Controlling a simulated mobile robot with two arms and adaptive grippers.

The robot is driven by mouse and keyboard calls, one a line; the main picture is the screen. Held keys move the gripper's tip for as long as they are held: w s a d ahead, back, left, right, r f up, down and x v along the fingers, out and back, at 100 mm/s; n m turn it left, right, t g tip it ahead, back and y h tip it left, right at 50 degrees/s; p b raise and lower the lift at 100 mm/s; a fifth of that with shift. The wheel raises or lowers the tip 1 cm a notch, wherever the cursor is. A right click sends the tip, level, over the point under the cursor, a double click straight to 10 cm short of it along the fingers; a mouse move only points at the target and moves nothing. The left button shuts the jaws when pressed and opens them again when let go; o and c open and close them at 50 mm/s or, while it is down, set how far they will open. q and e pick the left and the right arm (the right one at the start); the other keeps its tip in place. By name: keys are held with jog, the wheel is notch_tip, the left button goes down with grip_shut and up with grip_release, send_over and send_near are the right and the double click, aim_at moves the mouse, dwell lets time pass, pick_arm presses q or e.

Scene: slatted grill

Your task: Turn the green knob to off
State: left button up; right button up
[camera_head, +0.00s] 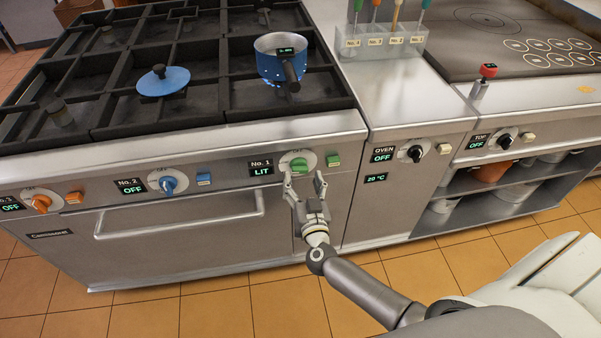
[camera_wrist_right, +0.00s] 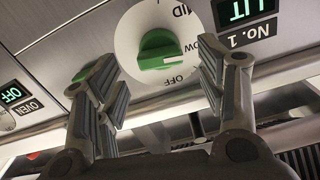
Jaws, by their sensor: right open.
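The green knob (camera_head: 299,164) sits on a white dial on the stove's front panel, beside a No. 1 display (camera_head: 261,168) that reads LIT. In the right wrist view the green knob (camera_wrist_right: 158,50) is between and beyond my fingers, with a white mark on it and the words OFF, LOW and MID on the dial. The No. 1 display also shows there (camera_wrist_right: 246,12), upside down. My right gripper (camera_head: 304,186) is open just below and in front of the knob. In the wrist view its fingers (camera_wrist_right: 158,82) are spread with nothing between them. My left gripper is not in view.
A green button (camera_head: 333,160) is right of the knob. The blue knob (camera_head: 168,184) and orange knob (camera_head: 41,203) are further left, the black oven knob (camera_head: 415,153) to the right. An oven handle (camera_head: 180,216) sticks out below. A blue pot (camera_head: 270,67) stands on the grates.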

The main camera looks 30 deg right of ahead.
aim_at(300, 173)
jog(key=shift+x, duration=1.85)
jog(key=shift+c, duration=0.3)
jog(key=c, duration=1)
